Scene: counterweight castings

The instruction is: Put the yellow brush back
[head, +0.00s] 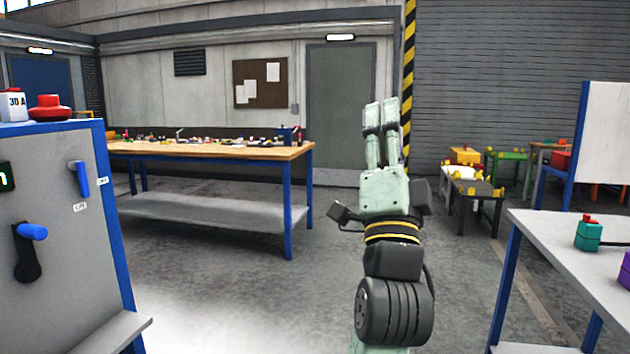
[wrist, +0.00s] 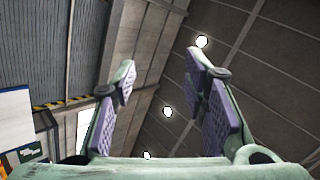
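My gripper (head: 381,106) points straight up in the middle of the head view. In the wrist view my gripper (wrist: 160,72) has its two fingers wide apart with nothing between them, only the ceiling and its lamps behind. I cannot make out the yellow brush in either view. Many small coloured items lie on the far wooden-topped workbench (head: 250,152), too small to tell apart.
A grey cabinet (head: 55,190) with blue edges and handles stands close at left. A grey table (head: 560,240) with a teal block (head: 588,234) stands close at right. Low coloured tables (head: 476,190) stand at back right. The floor (head: 225,275) between is clear.

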